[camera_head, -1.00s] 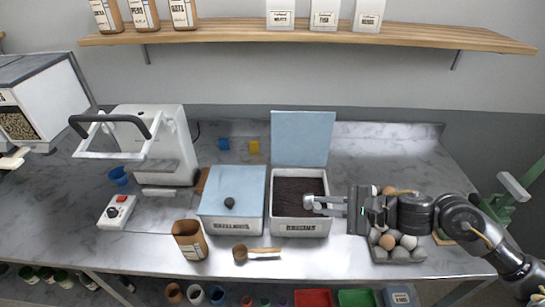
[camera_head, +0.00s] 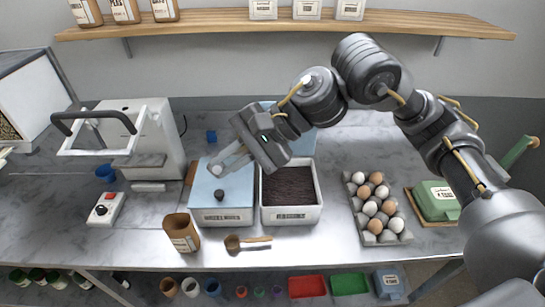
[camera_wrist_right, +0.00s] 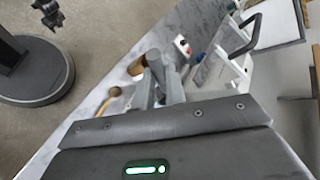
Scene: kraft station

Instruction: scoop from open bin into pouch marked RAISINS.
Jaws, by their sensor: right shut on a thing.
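The open bin (camera_head: 291,216) holds dark brown contents and has a label on its front. Its raised blue lid (camera_head: 302,145) is partly hidden behind my right arm. The brown pouch (camera_head: 180,233) stands upright and open at the front left; its label is too small to read. It also shows in the right wrist view (camera_wrist_right: 136,66). A small dark shape in the right wrist view may be my left gripper (camera_wrist_right: 48,14).
The closed bin (camera_head: 221,216) stands left of the open one. An egg carton (camera_head: 365,236) and a green box (camera_head: 435,201) stand to the right. A white machine with a handle (camera_head: 157,140) and a switch box (camera_head: 105,209) are on the left. The front counter is mostly clear.

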